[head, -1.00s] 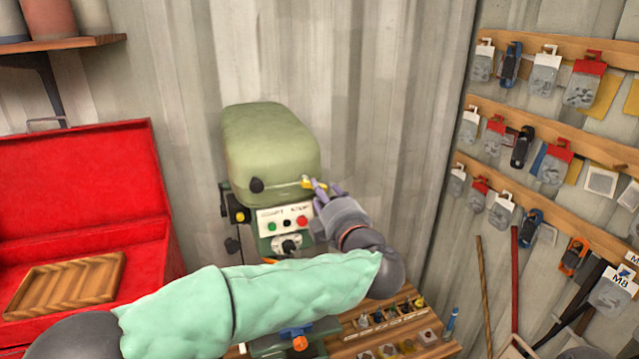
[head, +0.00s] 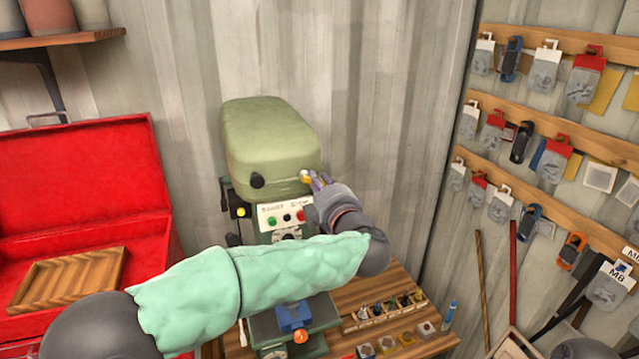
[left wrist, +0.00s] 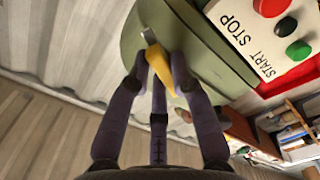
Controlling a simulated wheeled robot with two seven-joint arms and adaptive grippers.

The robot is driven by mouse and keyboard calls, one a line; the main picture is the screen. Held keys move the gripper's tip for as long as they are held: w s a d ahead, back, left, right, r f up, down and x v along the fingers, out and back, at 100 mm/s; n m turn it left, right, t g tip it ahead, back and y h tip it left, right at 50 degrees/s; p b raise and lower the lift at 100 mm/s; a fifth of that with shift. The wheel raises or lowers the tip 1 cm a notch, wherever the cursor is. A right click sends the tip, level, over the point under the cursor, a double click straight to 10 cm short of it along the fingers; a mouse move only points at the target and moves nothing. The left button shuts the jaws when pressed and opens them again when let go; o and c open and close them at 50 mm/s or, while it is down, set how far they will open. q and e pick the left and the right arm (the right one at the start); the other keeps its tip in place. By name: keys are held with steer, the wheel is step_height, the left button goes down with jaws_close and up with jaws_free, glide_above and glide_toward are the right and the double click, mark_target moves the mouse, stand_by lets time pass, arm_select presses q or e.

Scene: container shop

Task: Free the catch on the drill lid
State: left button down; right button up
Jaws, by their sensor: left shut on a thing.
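The drill lid (head: 270,145) is the rounded green cover on top of the drill; it looks closed. A small yellow catch (head: 305,176) sits at its lower right front edge. My left gripper (head: 318,182) reaches up to that catch from the right, over the drill's front. In the left wrist view the yellow catch (left wrist: 158,68) stands between the purple fingers (left wrist: 158,85), which are shut on it, and the green lid (left wrist: 190,45) lies just behind.
The control panel (head: 283,218) with coloured buttons is just below the lid. A red toolbox (head: 80,185) stands open at left. A wooden bench (head: 385,300) holds small parts at lower right. Hanging packets (head: 545,70) fill the right wall.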

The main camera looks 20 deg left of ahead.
arm_select(q)
steer(key=n+b, duration=0.1)
steer(key=b, duration=0.1)
steer(key=n+b, duration=0.1)
steer(key=n, duration=0.1)
steer(key=shift+r+b, duration=0.25)
steer(key=shift+b, duration=0.15)
steer(key=c, duration=1.1)
jaws_free()
steer(key=shift+d, duration=0.1)
steer(key=v, duration=1.2)
steer(key=shift+w, duration=0.1)
